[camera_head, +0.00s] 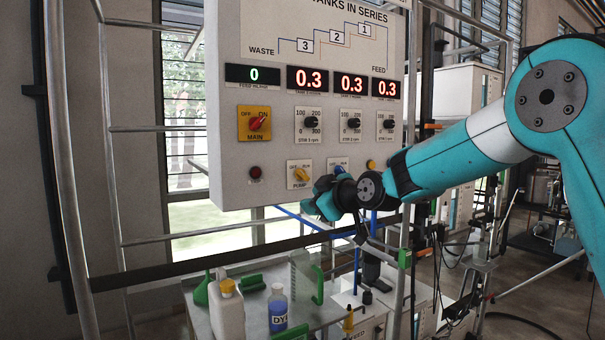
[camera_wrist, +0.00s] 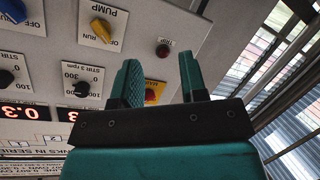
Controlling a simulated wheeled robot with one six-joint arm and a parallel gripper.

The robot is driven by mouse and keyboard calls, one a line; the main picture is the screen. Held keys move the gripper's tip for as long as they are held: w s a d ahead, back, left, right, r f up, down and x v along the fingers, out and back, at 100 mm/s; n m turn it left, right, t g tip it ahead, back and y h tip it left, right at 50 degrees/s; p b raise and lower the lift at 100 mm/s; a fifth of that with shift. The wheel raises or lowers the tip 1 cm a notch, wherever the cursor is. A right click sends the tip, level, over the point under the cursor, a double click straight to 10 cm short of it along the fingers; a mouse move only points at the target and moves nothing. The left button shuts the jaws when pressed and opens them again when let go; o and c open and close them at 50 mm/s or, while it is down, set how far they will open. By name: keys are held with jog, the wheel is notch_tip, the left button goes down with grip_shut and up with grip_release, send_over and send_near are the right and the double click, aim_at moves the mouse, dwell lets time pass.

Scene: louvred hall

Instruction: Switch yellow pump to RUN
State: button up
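The yellow pump knob (camera_head: 300,174) sits on a white plate marked OFF, RUN and PUMP, low on the control panel (camera_head: 230,120). In the wrist view, which is upside down, the knob (camera_wrist: 102,30) slants toward the OFF mark. My gripper (camera_head: 325,197) is in front of the panel's lower edge, just right of and below the yellow knob. In the wrist view my gripper (camera_wrist: 160,72) has its two green fingers apart with nothing held between them. The fingers appear clear of the yellow knob.
A blue knob (camera_wrist: 15,9) lies beside the yellow one. A dark red button (camera_head: 255,172) is left of it, and the red MAIN knob (camera_head: 258,123) above. Black stirrer dials (camera_head: 310,123) are above. A bench with bottles, including a blue one (camera_head: 277,312), stands below.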

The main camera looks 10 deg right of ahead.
aim_at(305, 176)
jog(key=w+r+t+p, duration=0.1)
jog(key=w+p, duration=0.2)
jog(key=w, duration=0.2)
jog(key=w+d+r+t+p, duration=0.1)
jog(key=w+p, duration=0.2)
jog(key=w, duration=0.2)
jog(key=w+d+r+n+t+p, duration=0.1)
jog(key=w+p, duration=0.3)
jog(key=w, duration=0.1)
jog(key=shift+w+r+t+h, duration=0.15)
jog(key=shift+w+t+h, duration=0.15)
jog(key=shift+t, duration=0.1)
jog(key=shift+w+f+b, duration=0.15)
jog(key=shift+f+b, duration=0.15)
jog(key=shift+b, duration=0.05)
jog(key=shift+w+a, duration=0.2)
jog(key=shift+w, duration=0.2)
jog(key=shift+c, duration=0.2)
grip_shut()
jog(key=shift+f, duration=0.1)
